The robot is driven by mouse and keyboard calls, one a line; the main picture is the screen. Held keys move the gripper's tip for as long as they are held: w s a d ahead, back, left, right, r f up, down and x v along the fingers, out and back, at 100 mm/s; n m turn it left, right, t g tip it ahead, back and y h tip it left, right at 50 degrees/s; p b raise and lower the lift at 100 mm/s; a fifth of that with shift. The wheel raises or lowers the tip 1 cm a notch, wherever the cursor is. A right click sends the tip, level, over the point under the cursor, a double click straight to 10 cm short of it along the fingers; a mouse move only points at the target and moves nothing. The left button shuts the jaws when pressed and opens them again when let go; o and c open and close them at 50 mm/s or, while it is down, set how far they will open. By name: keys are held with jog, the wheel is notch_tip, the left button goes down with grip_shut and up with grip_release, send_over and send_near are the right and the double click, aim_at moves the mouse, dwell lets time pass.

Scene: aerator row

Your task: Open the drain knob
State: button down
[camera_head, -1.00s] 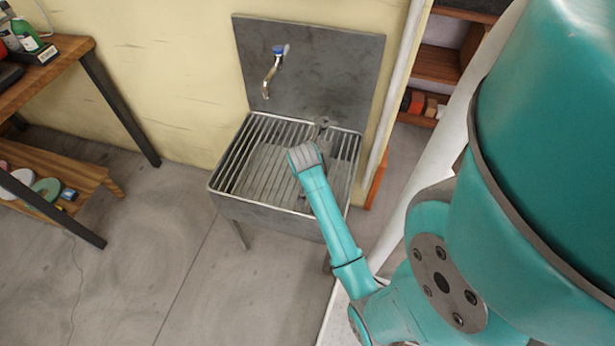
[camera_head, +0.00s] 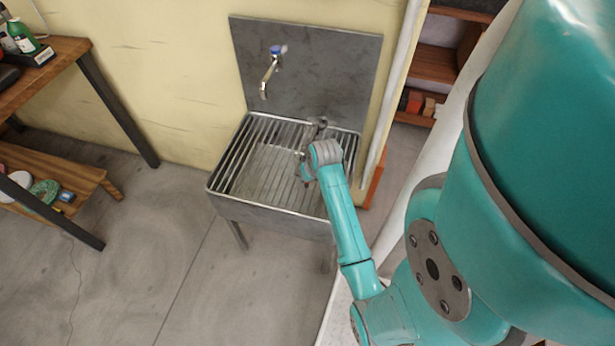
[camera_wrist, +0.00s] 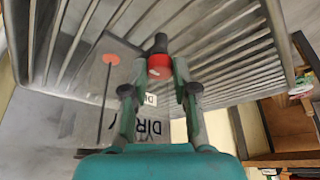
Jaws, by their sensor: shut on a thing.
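In the wrist view, a red knob (camera_wrist: 159,66) with a dark end sits between the fingertips of my gripper (camera_wrist: 160,85), which is shut on it. I take it for the drain knob. In the head view my gripper (camera_head: 306,172) is over the right part of the grey metal sink (camera_head: 268,211), mostly hidden by my wrist. The sink's slatted grate (camera_head: 240,150) shows around it, and in the wrist view the slats (camera_wrist: 235,60) run close to the fingers.
A tap (camera_head: 268,72) with a blue top is on the sink's grey backboard (camera_head: 330,70). A wooden table (camera_head: 60,60) stands left, shelves (camera_head: 435,65) right.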

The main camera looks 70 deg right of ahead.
dwell(0.4)
jog(key=c, duration=0.9)
grip_release()
jog(key=v, duration=1.2)
